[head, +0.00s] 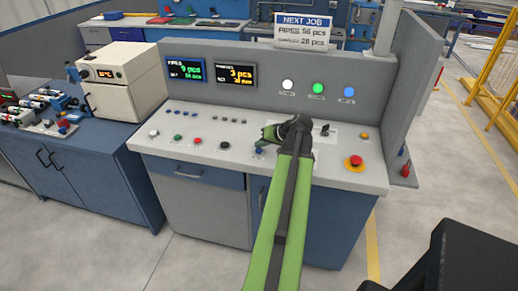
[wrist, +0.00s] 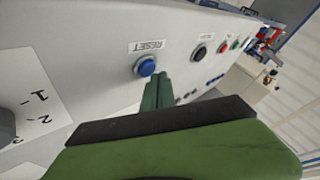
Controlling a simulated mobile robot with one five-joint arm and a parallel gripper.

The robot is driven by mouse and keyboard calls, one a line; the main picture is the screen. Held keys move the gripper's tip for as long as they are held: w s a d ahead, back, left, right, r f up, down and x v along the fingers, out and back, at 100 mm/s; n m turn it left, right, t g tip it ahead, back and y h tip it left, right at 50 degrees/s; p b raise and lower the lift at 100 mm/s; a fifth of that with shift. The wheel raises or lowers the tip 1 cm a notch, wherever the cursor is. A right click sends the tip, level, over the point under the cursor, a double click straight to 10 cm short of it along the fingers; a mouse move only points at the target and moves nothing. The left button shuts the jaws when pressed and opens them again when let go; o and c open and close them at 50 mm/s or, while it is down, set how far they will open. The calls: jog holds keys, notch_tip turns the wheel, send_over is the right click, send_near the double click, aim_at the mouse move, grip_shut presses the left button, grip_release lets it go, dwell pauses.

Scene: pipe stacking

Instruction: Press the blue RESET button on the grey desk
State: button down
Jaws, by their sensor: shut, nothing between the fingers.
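The blue RESET button (head: 259,151) is on the sloped grey desk (head: 340,177), just below my gripper's fingertips in the head view. My gripper (head: 264,141) is shut and empty, held over the desk beside the button. In the wrist view the green fingers of my gripper (wrist: 158,88) end close to the button's lower right side.
A black button (head: 227,145) and a red button (head: 197,141) lie to the left. A red emergency stop (head: 354,163) on yellow is at the right. A numbered dial plate (wrist: 30,110) is near the button. The upright panel (head: 300,85) stands behind.

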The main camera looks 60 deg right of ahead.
aim_at(261, 151)
jog(key=shift+r, duration=0.3)
notch_tip(261, 151, up, 5)
jog(key=p, duration=0.5)
jog(key=shift+r, duration=0.1)
dwell(0.4)
